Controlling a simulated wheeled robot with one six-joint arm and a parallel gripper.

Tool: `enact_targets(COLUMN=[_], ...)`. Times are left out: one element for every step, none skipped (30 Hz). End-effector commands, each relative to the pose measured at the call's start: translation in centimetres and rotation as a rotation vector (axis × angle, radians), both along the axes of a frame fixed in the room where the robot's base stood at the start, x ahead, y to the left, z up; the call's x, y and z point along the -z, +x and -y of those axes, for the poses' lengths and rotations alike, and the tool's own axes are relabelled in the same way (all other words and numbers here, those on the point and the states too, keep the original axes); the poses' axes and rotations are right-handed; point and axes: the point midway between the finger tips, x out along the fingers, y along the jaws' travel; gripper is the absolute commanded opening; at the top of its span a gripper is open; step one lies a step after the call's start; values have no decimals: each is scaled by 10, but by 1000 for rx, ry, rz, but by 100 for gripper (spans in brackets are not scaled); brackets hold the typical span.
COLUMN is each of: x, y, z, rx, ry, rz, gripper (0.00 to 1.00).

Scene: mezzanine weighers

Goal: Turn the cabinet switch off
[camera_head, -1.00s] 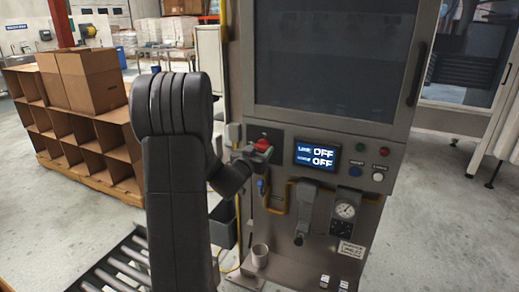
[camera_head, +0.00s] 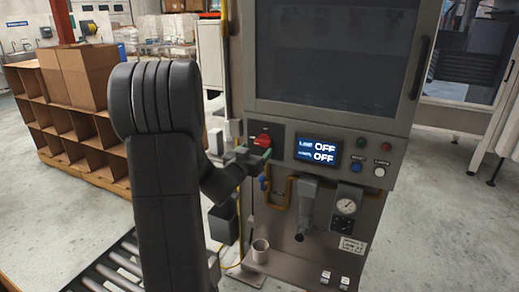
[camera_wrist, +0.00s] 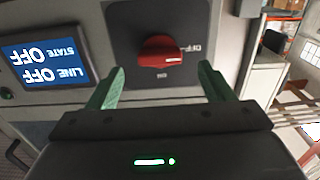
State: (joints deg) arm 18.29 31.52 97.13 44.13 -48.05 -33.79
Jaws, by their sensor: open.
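The grey cabinet (camera_head: 320,190) carries a red rotary switch (camera_head: 262,141) on a dark plate, left of a small screen (camera_head: 318,151) that reads OFF on both lines. In the wrist view, which is upside down, the red switch (camera_wrist: 161,62) shows whole, with its handle lying across the picture and part of the word OFF beside it. My gripper (camera_head: 256,156) is open just below and in front of the switch. In the wrist view its green fingers (camera_wrist: 160,80) stand apart on either side of the red handle, with a gap to each side.
The cabinet front also has buttons (camera_head: 357,166), a gauge (camera_head: 347,205) and a grey lever-like fitting (camera_head: 306,205) right of and below the switch. A cup (camera_head: 260,250) stands on the lower ledge. A roller conveyor (camera_head: 105,268) lies at the lower left.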

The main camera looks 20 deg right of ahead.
Motion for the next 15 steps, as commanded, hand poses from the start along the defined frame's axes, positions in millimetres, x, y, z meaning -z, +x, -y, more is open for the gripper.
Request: enact_targets(x=[2,1,1,1,1,1,1,1,1,0,0,1,1,0,0], y=[-9,-13,-19,-24,-28,-33,-37,-40,-45,-47,-50,-52,-54,-56,-57], z=[-11,-17,-24,-29,-34,-40,-44,-48,-53,-56,-59,-62,-64,-66,-67], rx=[-3,-4,-3,-3,-4,-3,-3,-3,-3,-2,-2,-2,-2,-2,-1], ry=[-1,-1,-1,-1,-2,-2,-1,-1,-1,-1,-1,-1,-1,-2,-2], rz=[1,1,1,1,1,1,1,1,0,1,1,0,-1,-1,-1], gripper=[75,75,75,75,75,75,75,75,75,75,75,75,75,75,75])
